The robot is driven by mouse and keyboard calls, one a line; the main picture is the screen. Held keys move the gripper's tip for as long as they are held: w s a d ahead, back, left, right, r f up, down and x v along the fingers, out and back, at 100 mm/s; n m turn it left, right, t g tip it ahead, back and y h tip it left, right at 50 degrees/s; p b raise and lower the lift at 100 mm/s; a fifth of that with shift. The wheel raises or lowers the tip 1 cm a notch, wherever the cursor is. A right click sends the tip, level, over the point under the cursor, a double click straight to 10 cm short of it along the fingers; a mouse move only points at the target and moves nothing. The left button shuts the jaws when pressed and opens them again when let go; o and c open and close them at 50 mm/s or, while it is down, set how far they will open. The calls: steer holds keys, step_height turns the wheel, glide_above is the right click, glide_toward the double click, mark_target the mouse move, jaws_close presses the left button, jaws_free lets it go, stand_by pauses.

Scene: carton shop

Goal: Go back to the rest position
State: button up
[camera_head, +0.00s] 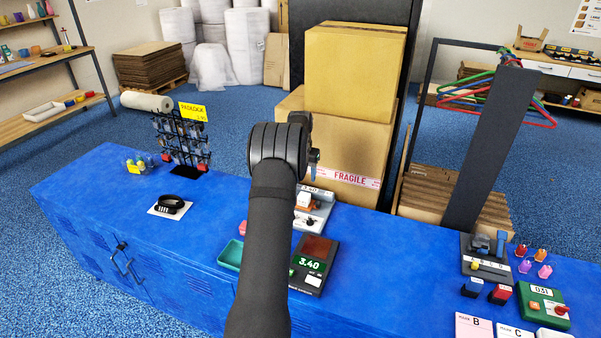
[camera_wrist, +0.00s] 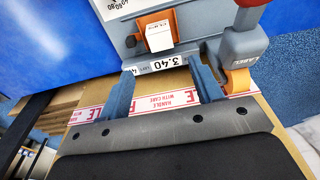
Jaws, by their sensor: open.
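My gripper (camera_wrist: 161,70) is open in the wrist view, with its two blue-grey fingers apart. A small white label reading 3.40 (camera_wrist: 165,63) shows at the front edge of a grey device (camera_wrist: 190,45), beyond and between the fingertips. I cannot tell whether the fingers touch the device. In the head view my arm reaches over the blue counter (camera_head: 370,240), and my wrist hides most of the gripper. The grey device (camera_head: 322,205) is partly hidden behind my arm.
Large cartons (camera_head: 352,75) stand close behind the counter. A scale showing 3.40 (camera_head: 310,264) and a green tray (camera_head: 231,254) lie near my arm. A padlock rack (camera_head: 182,138) stands left; a dark post (camera_head: 492,150) and a control box (camera_head: 541,305) are right.

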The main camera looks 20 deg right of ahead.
steer(key=f, duration=0.8)
steer(key=w+d+f, duration=0.1)
steer(key=f, duration=0.3)
steer(key=shift+r, duration=1.9)
steer(key=shift+f, duration=0.1)
